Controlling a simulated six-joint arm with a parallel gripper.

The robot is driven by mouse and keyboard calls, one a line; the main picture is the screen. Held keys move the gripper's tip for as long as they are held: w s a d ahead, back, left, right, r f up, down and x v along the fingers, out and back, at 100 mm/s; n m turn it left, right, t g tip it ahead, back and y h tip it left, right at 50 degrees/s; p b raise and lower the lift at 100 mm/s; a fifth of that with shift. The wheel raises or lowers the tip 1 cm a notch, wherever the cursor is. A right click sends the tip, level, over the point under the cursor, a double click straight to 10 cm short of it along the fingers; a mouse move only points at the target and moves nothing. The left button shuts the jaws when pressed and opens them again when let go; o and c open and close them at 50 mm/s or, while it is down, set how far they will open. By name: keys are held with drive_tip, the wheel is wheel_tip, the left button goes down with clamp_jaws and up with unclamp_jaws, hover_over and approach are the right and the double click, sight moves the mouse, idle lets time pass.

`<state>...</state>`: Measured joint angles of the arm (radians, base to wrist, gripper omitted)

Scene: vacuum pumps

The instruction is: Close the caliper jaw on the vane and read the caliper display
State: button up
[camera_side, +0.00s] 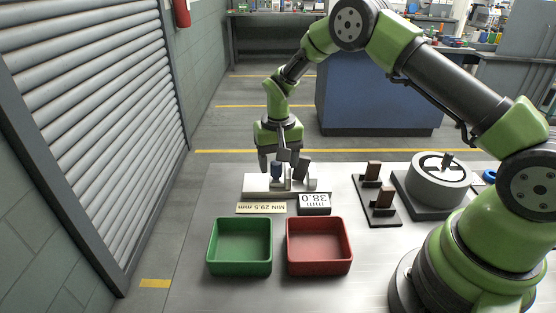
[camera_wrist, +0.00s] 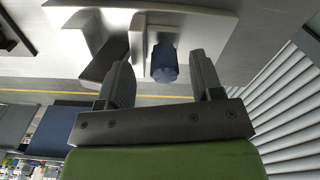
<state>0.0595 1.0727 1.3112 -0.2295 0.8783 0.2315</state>
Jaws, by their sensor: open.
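The caliper's pale base (camera_side: 256,184) lies on the table below my gripper (camera_side: 280,158). Its blue knob (camera_side: 277,171) stands upright on it; in the wrist view the knob (camera_wrist: 163,66) lies between my two open fingers, with gaps on both sides. A pale upright jaw (camera_wrist: 138,45) stands beside the knob. A dark grey slanted piece (camera_side: 302,168), perhaps the vane, is at the caliper's right; I cannot tell whether a jaw touches it. The display (camera_side: 314,203) reads 38.0 mm, upside down in the side view. My gripper holds nothing.
A label (camera_side: 261,208) reads MIN 29.5 mm. A green bin (camera_side: 240,271) and a red bin (camera_side: 320,269) stand empty in front. A black rack (camera_side: 381,217) with two brown pieces and a round grey pump housing (camera_side: 438,195) stand at right. The table's left part is clear.

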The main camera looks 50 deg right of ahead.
drive_tip(key=shift+s+d, duration=0.15)
drive_tip(key=shift+s, duration=0.05)
drive_tip(key=shift+o, duration=0.2)
drive_tip(key=shift+r, duration=0.2)
drive_tip(key=shift+f, duration=0.35)
drive_tip(key=shift+c, duration=0.4)
drive_tip(key=shift+d, duration=0.1)
drive_tip(key=shift+c, duration=0.3)
drive_tip(key=shift+s+d, duration=0.15)
drive_tip(key=shift+s, duration=0.05)
drive_tip(key=shift+c, duration=0.7)
drive_tip(key=shift+o, duration=0.5)
drive_tip(key=shift+w+a, duration=0.15)
drive_tip(key=shift+a, duration=0.05)
